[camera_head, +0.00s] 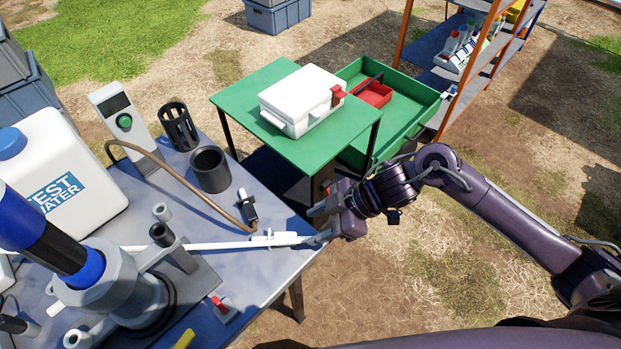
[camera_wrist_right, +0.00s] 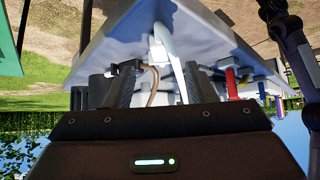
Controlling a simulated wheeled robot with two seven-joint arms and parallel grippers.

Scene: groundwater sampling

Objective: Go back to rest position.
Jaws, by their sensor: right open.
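My right gripper (camera_head: 319,223) is at the right edge of the blue-grey table (camera_head: 240,285), its arm coming in from the right. Its two fingers are apart. In the right wrist view the open gripper (camera_wrist_right: 162,85) faces the table, and a white tube or lever end (camera_wrist_right: 160,48) shows between and beyond the fingers. In the head view this white tube with a small clip (camera_head: 275,239) runs from the grey apparatus (camera_head: 130,285) toward the fingers. I cannot tell whether they touch. My left gripper is not in view.
On the table stand a white TEST WATER jug (camera_head: 75,180), a dark cup (camera_head: 211,169), a slotted black holder (camera_head: 178,126) and a meter (camera_head: 122,122). A green table (camera_head: 245,100) bears a white box (camera_head: 302,97). An orange-posted shelf (camera_head: 470,70) stands behind. Bare ground lies right.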

